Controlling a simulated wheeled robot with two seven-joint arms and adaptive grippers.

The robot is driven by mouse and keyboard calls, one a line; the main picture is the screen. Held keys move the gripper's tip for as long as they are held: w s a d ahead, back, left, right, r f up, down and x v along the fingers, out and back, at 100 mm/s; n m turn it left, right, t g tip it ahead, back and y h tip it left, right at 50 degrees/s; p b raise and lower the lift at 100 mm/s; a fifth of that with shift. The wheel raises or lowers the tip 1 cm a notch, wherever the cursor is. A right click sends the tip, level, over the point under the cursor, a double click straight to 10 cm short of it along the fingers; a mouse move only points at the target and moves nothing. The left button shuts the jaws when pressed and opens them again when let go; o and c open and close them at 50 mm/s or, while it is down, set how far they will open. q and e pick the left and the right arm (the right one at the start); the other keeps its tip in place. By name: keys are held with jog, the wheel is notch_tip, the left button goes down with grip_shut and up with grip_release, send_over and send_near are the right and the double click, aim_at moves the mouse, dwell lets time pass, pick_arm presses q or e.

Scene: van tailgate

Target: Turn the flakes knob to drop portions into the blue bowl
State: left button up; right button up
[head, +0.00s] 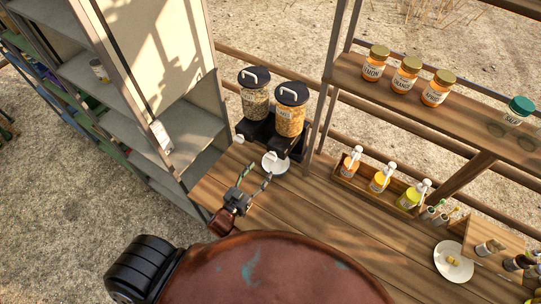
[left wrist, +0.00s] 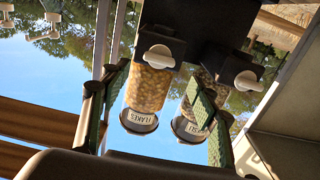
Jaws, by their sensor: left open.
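The flakes dispenser (head: 290,117) is the right one of two clear canisters with black lids at the back of the wooden counter. Its FLAKES label shows upside down in the left wrist view, where its white knob (left wrist: 158,57) faces the camera. A pale bluish-white bowl (head: 282,169) sits below it, partly covered by the knob in the head view. My left gripper (head: 258,173) is open and empty in front of the knob and bowl. In the left wrist view its green-padded fingers (left wrist: 160,85) stand apart, with the knob beyond them, apparently untouched. My right gripper is out of view.
A second dispenser (head: 254,103) stands just left, with its own white knob (left wrist: 247,81). Grey shelving (head: 180,125) rises at the left. A wooden crate of sauce bottles (head: 379,180) and a white plate (head: 453,270) are at the right. The counter's middle is clear.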

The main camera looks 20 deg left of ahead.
aim_at(270, 159)
pick_arm(q)
jog(key=w, duration=0.3)
jog(key=w+d+p, duration=0.1)
jog(key=w, duration=0.1)
jog(key=shift+w+r, duration=0.1)
jog(key=shift+w, duration=0.2)
jog(key=shift+w+d, duration=0.1)
jog(key=shift+w, duration=0.7)
jog(key=c, duration=1.2)
jog(key=shift+o, duration=0.2)
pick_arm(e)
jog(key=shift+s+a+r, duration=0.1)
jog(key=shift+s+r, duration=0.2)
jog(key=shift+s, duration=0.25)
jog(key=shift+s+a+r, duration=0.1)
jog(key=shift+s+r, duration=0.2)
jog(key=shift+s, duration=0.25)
pick_arm(q)
jog(key=shift+m, duration=0.5)
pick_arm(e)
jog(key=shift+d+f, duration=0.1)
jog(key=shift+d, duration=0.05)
